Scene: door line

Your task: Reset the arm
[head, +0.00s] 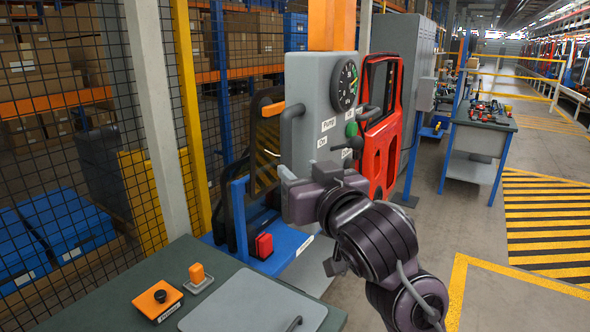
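My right arm comes in from the lower right. Its gripper (292,192) is in front of the lower part of a grey device (305,92), which has a round black gauge (344,86), a "Pump" label and a green button (351,130). The gripper's fingertips are hard to make out, so I cannot tell whether it is open or shut, or whether it touches the device. The wrist and forearm hide part of the area below the device. My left gripper is not in view.
A red door (385,130) stands just behind the device. A green-grey table (105,310) at lower left bears an orange control box (158,301) and a grey lid-like panel (250,305). A mesh fence (80,150) bounds the left. Open floor (460,225) lies right, beside a tool bench (484,124).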

